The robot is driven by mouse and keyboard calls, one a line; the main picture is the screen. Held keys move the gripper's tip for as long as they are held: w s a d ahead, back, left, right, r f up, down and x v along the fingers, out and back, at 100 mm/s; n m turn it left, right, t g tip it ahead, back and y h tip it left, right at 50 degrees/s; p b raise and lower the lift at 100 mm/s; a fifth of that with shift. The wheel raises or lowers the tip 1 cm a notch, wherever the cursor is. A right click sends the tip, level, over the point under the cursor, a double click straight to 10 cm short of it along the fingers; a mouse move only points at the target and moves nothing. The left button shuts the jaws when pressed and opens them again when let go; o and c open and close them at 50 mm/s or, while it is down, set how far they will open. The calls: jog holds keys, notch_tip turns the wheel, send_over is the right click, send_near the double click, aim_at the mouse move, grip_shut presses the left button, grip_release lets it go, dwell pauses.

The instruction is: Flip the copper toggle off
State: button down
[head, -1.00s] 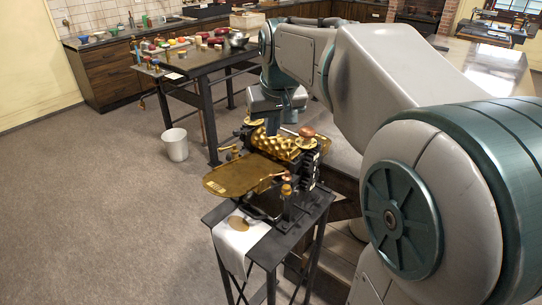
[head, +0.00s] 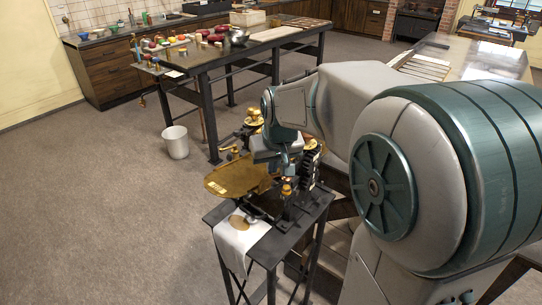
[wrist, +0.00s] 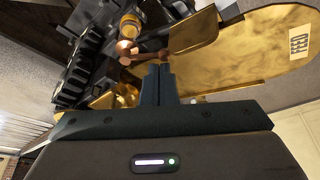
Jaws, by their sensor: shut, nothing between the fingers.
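The copper toggle (wrist: 126,48), a short copper lever with a round end, shows in the wrist view on the brass-and-black roller machine. My gripper (wrist: 158,68) is shut and empty, its fingertips close beside the lever, just right of and below the round end. I cannot tell whether they touch it. In the head view my wrist hangs over the machine and hides the toggle and the fingertips. The machine's brass plate (head: 228,180) sticks out to the left; it also shows in the wrist view (wrist: 245,68).
The machine stands on a small black table (head: 284,236) with a white cloth (head: 236,243) over its front edge. A yellow-topped brass post (wrist: 130,24) stands close to the toggle. A white bin (head: 175,142) and a long workbench (head: 235,61) are behind. Floor at left is clear.

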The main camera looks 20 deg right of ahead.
jog(key=shift+s, duration=0.15)
jog(key=shift+s+f+b, duration=0.15)
jog(key=shift+s+b, duration=0.05)
jog(key=shift+b, duration=0.4)
jog(key=shift+s, duration=0.25)
jog(key=shift+w+r, duration=0.15)
jog(key=shift+r, duration=0.05)
jog(key=shift+w+d, duration=0.15)
jog(key=shift+w, duration=0.55)
